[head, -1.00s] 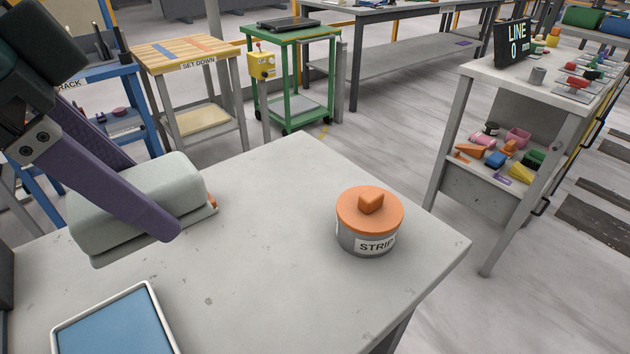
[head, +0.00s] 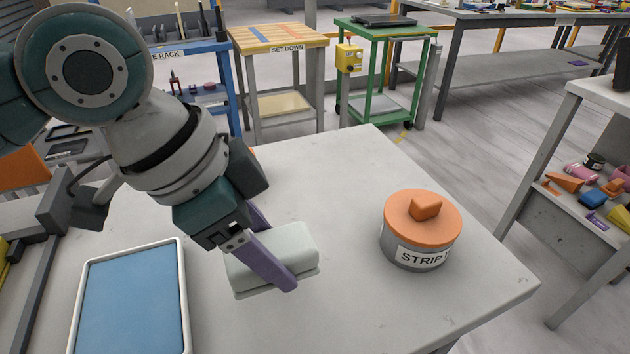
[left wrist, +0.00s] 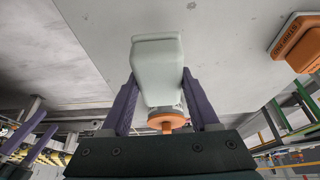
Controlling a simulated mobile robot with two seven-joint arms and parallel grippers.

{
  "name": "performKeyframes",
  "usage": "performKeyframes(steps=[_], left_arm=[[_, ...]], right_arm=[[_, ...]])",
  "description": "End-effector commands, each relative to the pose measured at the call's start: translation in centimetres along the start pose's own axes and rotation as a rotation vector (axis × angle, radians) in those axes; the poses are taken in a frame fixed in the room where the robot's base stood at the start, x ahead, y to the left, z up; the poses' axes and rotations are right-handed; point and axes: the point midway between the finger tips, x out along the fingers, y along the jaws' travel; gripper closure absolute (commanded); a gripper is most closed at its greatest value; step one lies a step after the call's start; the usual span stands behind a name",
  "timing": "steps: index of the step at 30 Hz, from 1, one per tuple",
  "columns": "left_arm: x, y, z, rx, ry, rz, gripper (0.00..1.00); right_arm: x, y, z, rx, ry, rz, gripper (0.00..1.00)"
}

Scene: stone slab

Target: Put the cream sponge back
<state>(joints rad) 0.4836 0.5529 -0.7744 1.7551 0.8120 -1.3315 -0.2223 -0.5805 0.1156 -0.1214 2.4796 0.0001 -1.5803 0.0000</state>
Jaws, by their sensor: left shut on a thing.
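The cream sponge (head: 292,248) is a pale rounded block in the head view. My left gripper (head: 268,255) is shut on it, with purple fingers on its sides, above the stone slab (head: 330,200). It cannot be told whether the sponge touches the slab. In the left wrist view the sponge (left wrist: 158,65) sits between both fingers (left wrist: 160,100). My right gripper (left wrist: 38,138) shows only in that view, at the lower left, its purple fingers apart and empty.
A blue tray with a white rim (head: 183,290) lies left of the sponge. A grey tin with an orange lid (head: 422,228), marked STRIP, stands to the right. An orange labelled object (left wrist: 298,42) shows in the left wrist view. Slab between sponge and tin is clear.

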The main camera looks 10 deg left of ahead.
Motion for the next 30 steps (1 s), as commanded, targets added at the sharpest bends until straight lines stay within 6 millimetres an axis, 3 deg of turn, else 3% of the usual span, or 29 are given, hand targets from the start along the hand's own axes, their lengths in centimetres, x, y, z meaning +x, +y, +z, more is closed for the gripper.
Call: performKeyframes(steps=[9, 22, 23, 30], left_arm=[[4.0, 0.0, 1.7, -0.001, -0.001, 0.001, 0.83], [4.5, 0.0, 1.9, 0.000, 0.000, 0.000, 0.83], [4.4, 0.0, 1.9, 0.001, 0.000, 0.000, 0.35], [4.4, 0.0, 1.9, 0.000, 0.000, 0.000, 0.09]], right_arm=[[1.1, 0.0, 0.4, 0.000, -0.001, 0.002, 0.00], [1.2, 0.2, 0.4, -0.006, -0.001, 0.007, 0.00], [1.1, 0.2, 0.4, -0.006, -0.002, 0.007, 0.00], [1.1, 0.2, 0.4, -0.006, -0.001, 0.007, 0.00]])
